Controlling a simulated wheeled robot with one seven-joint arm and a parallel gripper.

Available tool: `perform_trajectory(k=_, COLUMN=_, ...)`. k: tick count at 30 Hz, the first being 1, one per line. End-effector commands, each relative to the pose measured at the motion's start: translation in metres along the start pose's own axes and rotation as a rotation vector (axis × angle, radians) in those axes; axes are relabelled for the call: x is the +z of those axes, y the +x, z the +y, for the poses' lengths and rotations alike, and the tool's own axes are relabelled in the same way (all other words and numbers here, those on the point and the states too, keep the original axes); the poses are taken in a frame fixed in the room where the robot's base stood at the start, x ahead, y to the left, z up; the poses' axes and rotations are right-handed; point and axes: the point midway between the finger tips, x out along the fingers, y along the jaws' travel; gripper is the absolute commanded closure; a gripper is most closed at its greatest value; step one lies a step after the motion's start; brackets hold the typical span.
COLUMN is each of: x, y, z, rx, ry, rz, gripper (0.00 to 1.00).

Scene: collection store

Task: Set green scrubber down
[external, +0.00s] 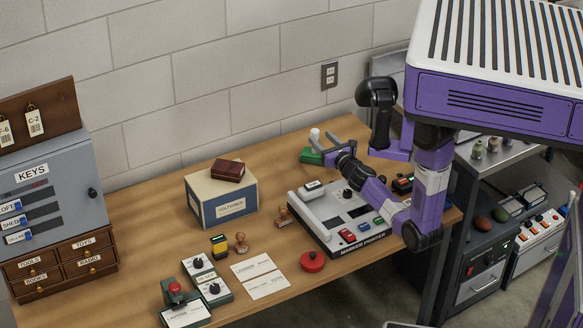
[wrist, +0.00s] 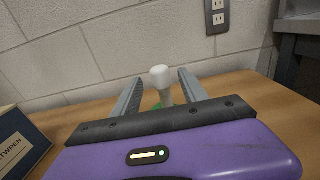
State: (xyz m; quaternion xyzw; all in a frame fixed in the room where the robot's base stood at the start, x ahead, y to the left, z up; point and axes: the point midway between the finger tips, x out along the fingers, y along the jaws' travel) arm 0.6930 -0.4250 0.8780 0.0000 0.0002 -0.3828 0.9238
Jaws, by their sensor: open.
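The green scrubber has a green base (external: 311,155) and a white knob handle (external: 315,134). In the external view it rests on the wooden table near the wall, behind the marker printer. My gripper (external: 318,143) is open, its two fingers apart at the scrubber's handle. In the wrist view the white handle (wrist: 161,77) stands upright between the open fingers (wrist: 157,84), with a gap visible on each side. Only a little of the green base (wrist: 158,105) shows there; the rest is hidden behind my gripper.
The marker printer (external: 338,242) stands just in front. Stamps and a red round button (external: 312,262) lie nearer the front. The wall is close behind; bare tabletop lies between box and scrubber.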

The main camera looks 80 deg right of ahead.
Motion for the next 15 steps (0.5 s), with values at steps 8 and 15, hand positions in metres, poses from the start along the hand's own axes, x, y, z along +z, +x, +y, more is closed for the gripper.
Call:
perform_trajectory(k=8, x=-0.001, y=-0.035, z=0.0, rx=0.001, ry=-0.001, rz=0.0, gripper=0.49)
perform_trajectory(k=15, x=0.0, y=-0.041, z=0.0, rx=0.001, ry=0.0, rz=0.0, gripper=0.49)
